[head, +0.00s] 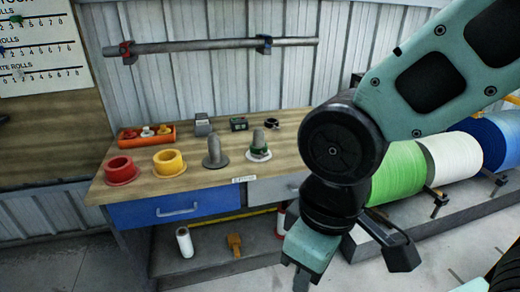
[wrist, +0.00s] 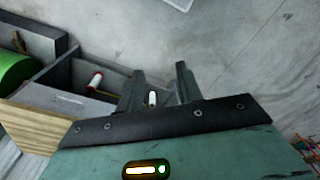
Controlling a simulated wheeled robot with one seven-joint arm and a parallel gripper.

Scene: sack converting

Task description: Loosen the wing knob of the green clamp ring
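The clamp ring does not show in the wrist view.
The bench (head: 215,187) also bears a red flanged ring (head: 121,170), a yellow one (head: 169,163), a second grey peg (head: 215,153) and an orange tray (head: 146,142). Large rolls, one green (head: 398,172), stand at the right. Bare floor (wrist: 240,50) fills much of the wrist view.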

